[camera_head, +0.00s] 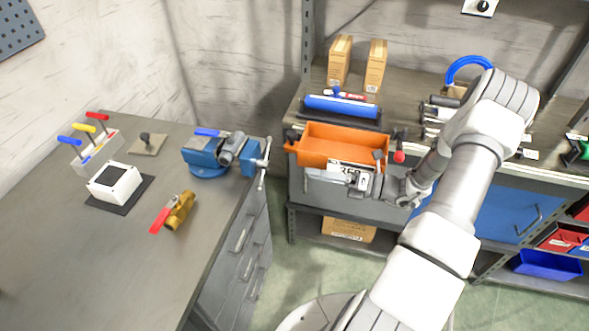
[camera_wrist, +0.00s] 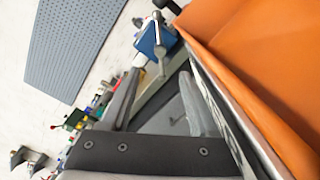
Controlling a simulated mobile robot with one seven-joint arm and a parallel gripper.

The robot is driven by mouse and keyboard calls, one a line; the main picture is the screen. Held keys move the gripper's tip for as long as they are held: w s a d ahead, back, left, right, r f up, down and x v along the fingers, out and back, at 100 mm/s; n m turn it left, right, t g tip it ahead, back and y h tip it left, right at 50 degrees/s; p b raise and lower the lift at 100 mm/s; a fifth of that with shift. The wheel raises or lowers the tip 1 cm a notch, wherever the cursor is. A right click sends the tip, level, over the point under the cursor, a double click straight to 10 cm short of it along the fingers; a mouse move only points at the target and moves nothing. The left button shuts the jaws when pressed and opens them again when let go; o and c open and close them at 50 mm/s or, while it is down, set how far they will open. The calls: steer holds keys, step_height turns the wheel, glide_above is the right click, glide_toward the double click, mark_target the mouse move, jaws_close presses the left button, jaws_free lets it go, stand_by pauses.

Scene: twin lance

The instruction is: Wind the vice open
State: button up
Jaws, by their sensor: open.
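The blue vice (camera_head: 205,160) stands on the grey bench near its right edge. A grey metal part shows at its middle. Its silver handle bar (camera_head: 264,163) is on the right end, tilted, beyond the bench edge. In the wrist view the vice (camera_wrist: 148,41) is small and far off at top centre, with the handle bar (camera_wrist: 157,30) facing me. My gripper (camera_head: 309,178) is open and empty, in front of the orange bin and to the right of the vice, apart from it. In the wrist view its fingers (camera_wrist: 163,98) stand apart with nothing between them.
The orange bin (camera_head: 330,130) on the shelf is close beside my gripper and fills the right of the wrist view. A brass valve with a red lever (camera_head: 178,212) lies on the bench, with a white box (camera_head: 115,182) to its left. Open floor lies between bench and shelf.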

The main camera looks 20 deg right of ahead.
steer(key=v, duration=0.4)
